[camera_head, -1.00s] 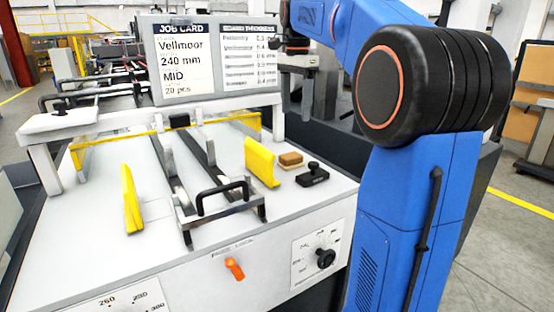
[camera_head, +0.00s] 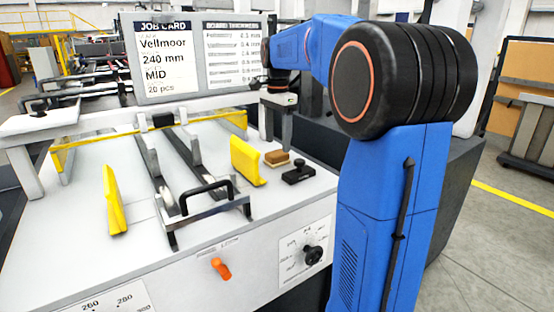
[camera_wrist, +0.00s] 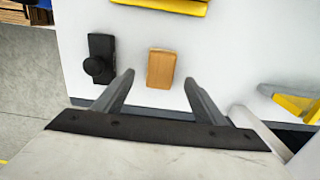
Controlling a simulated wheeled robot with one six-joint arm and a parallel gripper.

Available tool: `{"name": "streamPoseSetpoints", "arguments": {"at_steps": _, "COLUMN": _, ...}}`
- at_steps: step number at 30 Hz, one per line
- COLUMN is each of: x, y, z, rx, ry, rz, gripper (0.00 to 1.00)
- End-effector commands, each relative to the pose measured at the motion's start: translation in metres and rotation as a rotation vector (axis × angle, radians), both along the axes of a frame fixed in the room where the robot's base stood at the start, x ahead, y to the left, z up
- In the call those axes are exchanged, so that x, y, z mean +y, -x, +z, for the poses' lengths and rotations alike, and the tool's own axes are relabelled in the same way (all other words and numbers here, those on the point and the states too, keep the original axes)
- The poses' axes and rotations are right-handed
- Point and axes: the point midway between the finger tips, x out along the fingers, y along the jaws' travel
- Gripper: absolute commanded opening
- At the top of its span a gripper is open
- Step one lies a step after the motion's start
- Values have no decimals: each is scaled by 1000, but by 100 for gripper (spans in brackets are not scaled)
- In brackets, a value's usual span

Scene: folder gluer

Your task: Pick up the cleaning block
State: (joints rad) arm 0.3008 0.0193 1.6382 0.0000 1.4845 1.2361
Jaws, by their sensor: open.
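The cleaning block (camera_head: 277,158) is a small tan-brown block lying on the white machine top, right of a yellow guide and beside a black knobbed piece. In the wrist view the cleaning block (camera_wrist: 161,69) lies just beyond my gripper (camera_wrist: 158,77), lined up with the gap between its two fingers. The fingers are open with nothing between them. In the head view my gripper (camera_head: 277,130) points down above the block, apart from it.
The black knobbed piece (camera_head: 298,172) sits close to the block; it also shows in the wrist view (camera_wrist: 101,60). The yellow guide (camera_head: 247,160) stands left of the block. A black handle (camera_head: 207,193) rises farther left. The job card board (camera_head: 198,55) stands behind.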

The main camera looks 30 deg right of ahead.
Motion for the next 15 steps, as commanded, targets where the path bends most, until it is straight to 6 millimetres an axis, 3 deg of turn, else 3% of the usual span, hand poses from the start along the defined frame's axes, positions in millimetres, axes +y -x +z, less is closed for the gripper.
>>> {"name": "streamPoseSetpoints", "arguments": {"at_steps": 5, "x": 0, "y": 0, "z": -10, "rx": 1, "ry": 0, "rz": 0, "gripper": 65}}
{"name": "streamPoseSetpoints", "arguments": {"at_steps": 15, "x": 1, "y": -1, "z": -51, "rx": 1, "ry": 0, "rz": 0, "gripper": 65}}
